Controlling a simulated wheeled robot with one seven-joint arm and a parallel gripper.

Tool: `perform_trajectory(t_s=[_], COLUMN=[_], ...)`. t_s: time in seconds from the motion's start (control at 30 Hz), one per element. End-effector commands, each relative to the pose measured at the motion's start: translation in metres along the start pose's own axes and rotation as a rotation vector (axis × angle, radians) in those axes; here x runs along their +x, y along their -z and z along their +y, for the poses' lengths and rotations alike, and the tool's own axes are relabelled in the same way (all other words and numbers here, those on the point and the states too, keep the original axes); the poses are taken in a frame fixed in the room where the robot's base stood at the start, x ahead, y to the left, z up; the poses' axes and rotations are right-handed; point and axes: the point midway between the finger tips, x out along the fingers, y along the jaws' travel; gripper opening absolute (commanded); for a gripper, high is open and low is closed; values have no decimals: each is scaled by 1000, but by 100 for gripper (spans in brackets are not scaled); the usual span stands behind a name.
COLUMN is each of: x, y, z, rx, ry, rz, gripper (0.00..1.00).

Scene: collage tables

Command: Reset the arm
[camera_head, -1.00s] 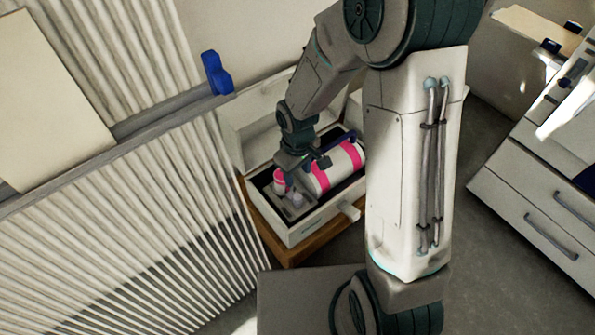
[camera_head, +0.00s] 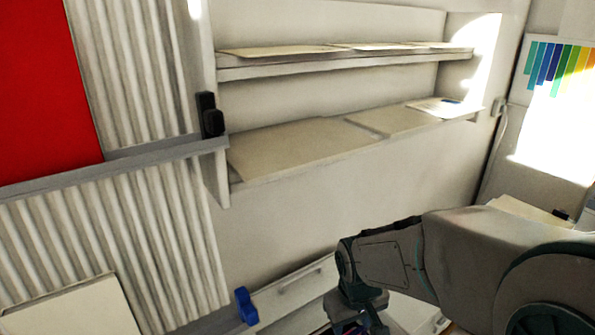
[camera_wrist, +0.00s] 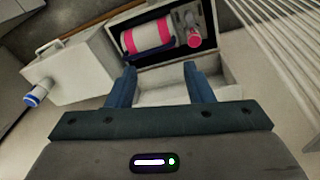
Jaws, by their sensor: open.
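My arm (camera_head: 470,255) reaches in from the lower right of the head view. Its wrist bends down at the bottom edge, and the fingers are cut off there. In the wrist view my gripper (camera_wrist: 158,72) is open, with two blue fingers apart and nothing between them. Past the fingertips is an open white case with a dark lining (camera_wrist: 187,58). It holds a white cylinder with pink bands (camera_wrist: 148,37) and a small pink-topped bottle (camera_wrist: 193,40). The fingers are outside the dark compartment, near the pale half of the case.
A white box (camera_wrist: 75,70) with a handle and a blue-ringed knob stands left in the wrist view. In the head view, wall shelves (camera_head: 300,145) hold flat boards. A ribbed panel (camera_head: 110,240) with a rail is at left. A blue clip (camera_head: 246,306) sits low.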

Motion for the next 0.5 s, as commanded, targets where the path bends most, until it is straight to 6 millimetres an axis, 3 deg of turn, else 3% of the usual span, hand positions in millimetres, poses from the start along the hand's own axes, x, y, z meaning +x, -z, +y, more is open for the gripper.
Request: perform_trajectory(t_s=[0.03, 0.2, 0.33, 0.5], x=[-41, -118, -164, -198], y=[-5, -27, -44, -60], z=[7, 21, 27, 29], rx=[42, 170, 257, 329], ry=[-5, -5, 3, 16], rz=[17, 58, 86, 111], gripper=[47, 47, 47, 47])
